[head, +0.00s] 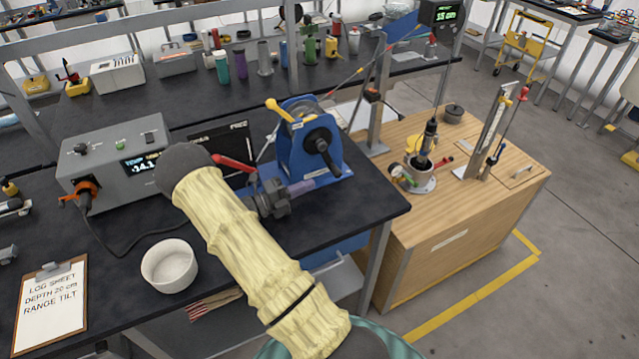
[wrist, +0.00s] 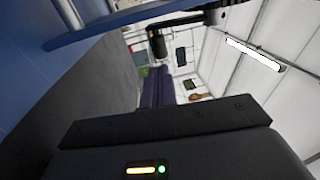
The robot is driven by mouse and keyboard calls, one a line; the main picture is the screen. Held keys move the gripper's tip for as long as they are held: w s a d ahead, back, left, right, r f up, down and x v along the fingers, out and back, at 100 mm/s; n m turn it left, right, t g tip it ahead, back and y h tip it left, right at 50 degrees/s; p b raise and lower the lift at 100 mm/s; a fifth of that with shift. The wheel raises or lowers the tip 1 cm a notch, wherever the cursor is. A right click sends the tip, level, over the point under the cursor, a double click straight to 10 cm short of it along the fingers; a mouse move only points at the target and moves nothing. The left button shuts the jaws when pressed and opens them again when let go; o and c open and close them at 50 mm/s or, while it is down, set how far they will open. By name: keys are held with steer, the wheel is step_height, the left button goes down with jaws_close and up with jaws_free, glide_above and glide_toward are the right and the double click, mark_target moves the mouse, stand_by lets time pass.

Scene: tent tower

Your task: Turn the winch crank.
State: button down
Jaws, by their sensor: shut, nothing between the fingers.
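The winch (head: 296,155) is a blue housing with a yellow lever (head: 279,111) on top, standing on the dark bench. Its black crank (head: 321,143) is on the side facing me and slants down to the right. My gripper (head: 304,186) has purple fingers and is low in front of the winch, just below and left of the crank's lower end. The fingers (wrist: 155,88) are shut with nothing between them in the wrist view. A black part, seemingly the crank (wrist: 158,45), shows beyond them. I cannot tell whether the fingers touch it.
My yellow-sleeved arm crosses the bench front and hides part of it. A grey meter box (head: 115,155), white bowl (head: 169,268) and clipboard (head: 50,308) are to the left. A wooden cabinet (head: 460,215) with instruments stands to the right.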

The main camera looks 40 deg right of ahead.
steer(key=b+v, duration=0.1)
steer(key=v, duration=0.5)
steer(key=shift+a, duration=0.15)
steer(key=shift+w, duration=0.1)
